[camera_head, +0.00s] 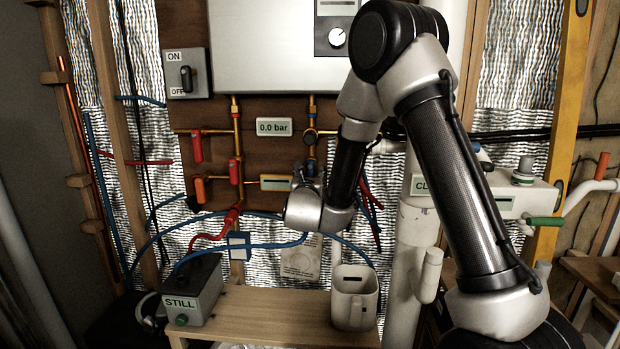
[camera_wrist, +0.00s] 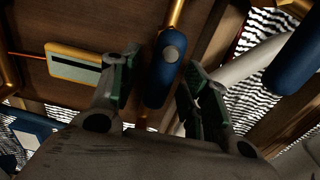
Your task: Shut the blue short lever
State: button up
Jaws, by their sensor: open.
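A blue lever (camera_wrist: 164,72) with a round grey pivot cap shows in the wrist view, pointing down the picture from a brass pipe. My gripper (camera_wrist: 160,82) is open, with one finger on each side of this lever. I cannot tell whether either finger touches it. In the head view my gripper (camera_head: 307,181) is at the right-hand brass pipe below the heater. The lever is mostly hidden there by my gripper and arm.
A second blue handle (camera_wrist: 297,58) is at the wrist view's right. A yellow-framed display (camera_wrist: 77,66) is left of my gripper. Red levers (camera_head: 197,147) and an orange lever (camera_head: 200,190) hang on the left pipes. A jug (camera_head: 354,298) and a grey STILL box (camera_head: 192,291) stand below.

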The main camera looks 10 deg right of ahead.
grip_shut()
jog(key=shift+m, duration=0.3)
jog(key=m, duration=0.2)
jog(key=a+m, duration=0.1)
jog(key=m, duration=0.1)
jog(key=shift+w+a+r, duration=0.1)
jog(key=shift+w+r, duration=0.05)
jog(key=shift+w, duration=0.05)
jog(key=shift+w+a+r+m, duration=0.1)
jog(key=shift+a+r+m, duration=0.25)
jog(key=shift+m, duration=1.85)
jog(key=shift+w+a+r+m, duration=0.15)
jog(key=shift+r+m, duration=0.4)
jog(key=shift+m, duration=1.65)
jog(key=shift+a+r+m, duration=0.3)
jog(key=shift+r+m, duration=0.15)
jog(key=shift+m, duration=2.05)
